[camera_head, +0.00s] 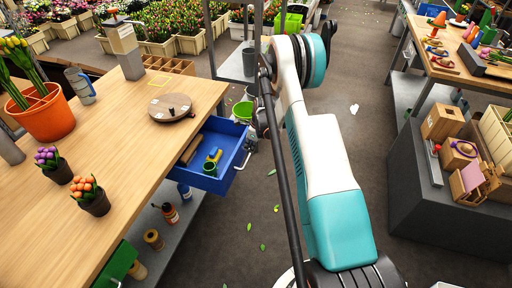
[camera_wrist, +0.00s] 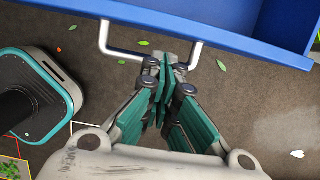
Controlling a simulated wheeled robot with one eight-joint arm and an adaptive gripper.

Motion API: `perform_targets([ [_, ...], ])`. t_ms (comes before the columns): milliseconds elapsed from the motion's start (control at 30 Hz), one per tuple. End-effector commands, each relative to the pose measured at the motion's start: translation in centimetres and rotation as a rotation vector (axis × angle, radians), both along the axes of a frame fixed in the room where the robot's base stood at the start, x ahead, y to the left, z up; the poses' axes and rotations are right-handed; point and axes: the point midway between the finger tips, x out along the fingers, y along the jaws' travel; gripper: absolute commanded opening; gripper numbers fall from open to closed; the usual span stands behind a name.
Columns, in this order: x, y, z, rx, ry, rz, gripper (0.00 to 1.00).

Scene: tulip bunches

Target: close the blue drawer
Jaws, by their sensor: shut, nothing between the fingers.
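The blue drawer (camera_head: 234,157) is pulled out from the right side of the wooden table in the head view. Its pale handle (camera_head: 245,160) is on the outer face. The drawer front (camera_wrist: 220,28) crosses the top of the wrist view, with the white U-shaped handle (camera_wrist: 104,40) below it. My gripper (camera_wrist: 165,64) is shut and empty. Its teal fingertips overlap the handle's bar in the picture; I cannot tell whether they touch it. In the head view I cannot make out the gripper.
A green drawer (camera_head: 118,265) is at the table's lower edge. Bottles stand on the shelf below the table. On the tabletop are a round turntable (camera_head: 171,108) and potted tulips. Floor right of the drawer is mostly clear.

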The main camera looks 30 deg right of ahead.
Motion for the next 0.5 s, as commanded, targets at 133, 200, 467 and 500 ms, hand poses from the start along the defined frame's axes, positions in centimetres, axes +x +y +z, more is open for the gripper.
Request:
perform_targets([
  [133,0.92,0.68,-0.03,0.0,0.0,0.001,0.0],
  [200,1.11,0.83,0.0,-0.001,-0.001,0.001,0.0],
  [467,1.19,0.86,0.07,-0.001,-0.001,0.0,0.0],
  [500,1.18,0.86,0.06,-0.001,-0.001,0.0,0.0],
])
